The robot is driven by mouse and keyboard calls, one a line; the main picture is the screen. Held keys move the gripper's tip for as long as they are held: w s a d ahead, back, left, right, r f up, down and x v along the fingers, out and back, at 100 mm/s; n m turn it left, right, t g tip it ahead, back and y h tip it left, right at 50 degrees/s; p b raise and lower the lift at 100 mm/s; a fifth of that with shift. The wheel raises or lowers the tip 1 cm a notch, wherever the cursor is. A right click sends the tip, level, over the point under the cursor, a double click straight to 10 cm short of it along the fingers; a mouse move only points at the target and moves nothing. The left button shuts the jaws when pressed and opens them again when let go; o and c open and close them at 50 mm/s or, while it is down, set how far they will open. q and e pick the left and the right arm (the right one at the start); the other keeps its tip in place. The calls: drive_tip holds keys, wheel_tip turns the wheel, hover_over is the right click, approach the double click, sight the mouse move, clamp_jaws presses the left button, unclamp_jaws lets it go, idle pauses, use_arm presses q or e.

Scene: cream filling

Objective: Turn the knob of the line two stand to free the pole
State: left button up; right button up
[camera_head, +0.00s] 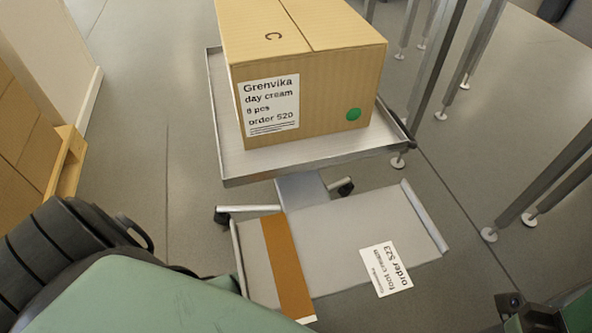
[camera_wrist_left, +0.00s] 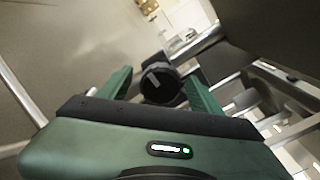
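In the left wrist view, a round dark knob (camera_wrist_left: 158,88) with a pale pointer bar on its face lies between the two green fingers of my left gripper (camera_wrist_left: 160,76). The fingers are apart, and a gap seems to show beside the knob; I see no clear grip on it. The knob does not show in the head view. There, a stand with a metal tray (camera_head: 232,168) on a short grey post (camera_head: 303,188) is in the middle; I cannot tell whether it is the line two stand. My right gripper's fingers are not in view.
A cardboard box (camera_head: 330,95) labelled order 520 sits on the metal tray. Metal legs (camera_head: 545,190) stand at right, stacked cartons (camera_head: 22,135) at left.

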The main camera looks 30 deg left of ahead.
use_arm(q)
drive_tip(key=p+v, duration=0.2)
drive_tip(key=v, duration=0.5)
drive_tip(key=shift+s+d, duration=0.25)
drive_tip(key=shift+s, duration=0.05)
idle(0.4)
